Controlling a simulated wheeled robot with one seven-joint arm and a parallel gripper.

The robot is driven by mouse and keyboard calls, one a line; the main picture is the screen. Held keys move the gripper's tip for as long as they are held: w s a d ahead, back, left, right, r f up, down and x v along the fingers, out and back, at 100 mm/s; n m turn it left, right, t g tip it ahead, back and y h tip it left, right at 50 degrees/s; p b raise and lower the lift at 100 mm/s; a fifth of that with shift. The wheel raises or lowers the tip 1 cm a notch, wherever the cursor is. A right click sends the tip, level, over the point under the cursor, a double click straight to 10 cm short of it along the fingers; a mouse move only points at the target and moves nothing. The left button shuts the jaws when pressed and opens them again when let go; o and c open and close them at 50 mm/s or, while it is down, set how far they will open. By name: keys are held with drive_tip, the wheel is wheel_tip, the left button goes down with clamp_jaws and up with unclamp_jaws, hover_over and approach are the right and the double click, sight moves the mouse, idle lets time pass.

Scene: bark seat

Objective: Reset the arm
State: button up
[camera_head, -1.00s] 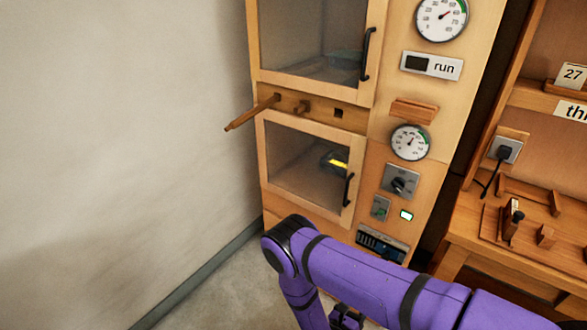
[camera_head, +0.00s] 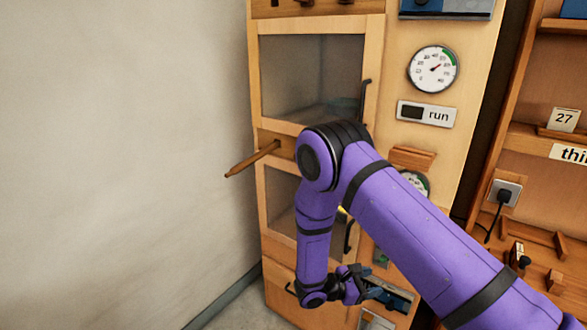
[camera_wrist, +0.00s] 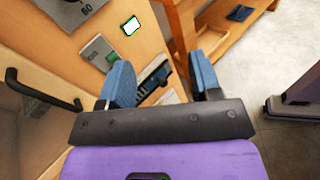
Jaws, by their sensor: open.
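My purple arm crosses the front of the wooden cabinet in the head view, bent at the elbow with the forearm hanging down. My gripper (camera_head: 383,294) is low, in front of the cabinet's lower right part. In the wrist view my gripper (camera_wrist: 162,88) shows two blue fingers spread apart, with nothing between them. Behind the fingers are a dark slotted panel (camera_wrist: 152,80), a small lit green-edged square (camera_wrist: 130,26) and a grey switch plate (camera_wrist: 98,52). My arm hides much of the lower glass door (camera_head: 281,200) and lower dial in the head view.
A wooden peg (camera_head: 252,158) sticks out left from the cabinet. The upper glass door (camera_head: 310,75) is shut, with a black handle (camera_head: 365,102). A wooden bench (camera_head: 535,262) with a plugged socket (camera_head: 505,193) stands right. The pale wall (camera_head: 110,150) is bare at left.

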drive_tip(key=s+d+r+m+g+y, duration=0.2)
drive_tip(key=s+d+r+m, duration=0.15)
drive_tip(key=r, duration=0.65)
drive_tip(key=s+d+r+m+g+y, duration=0.2)
drive_tip(key=r+m+y, duration=0.15)
drive_tip(key=r, duration=0.65)
drive_tip(key=s+d+r+m+g+y, duration=0.25)
drive_tip(key=r+m, duration=0.25)
drive_tip(key=r, duration=0.4)
drive_tip(key=s+r+m+t+y, duration=0.3)
drive_tip(key=s+r+t, duration=0.1)
drive_tip(key=s+r, duration=0.4)
drive_tip(key=s+d+r+m+t+y, duration=0.1)
drive_tip(key=s+r+m+t+y, duration=0.2)
drive_tip(key=s+r, duration=0.4)
drive_tip(key=shift+s+r+m+t+y, duration=0.35)
drive_tip(key=shift+s+m+y, duration=0.4)
drive_tip(key=shift+s, duration=1.9)
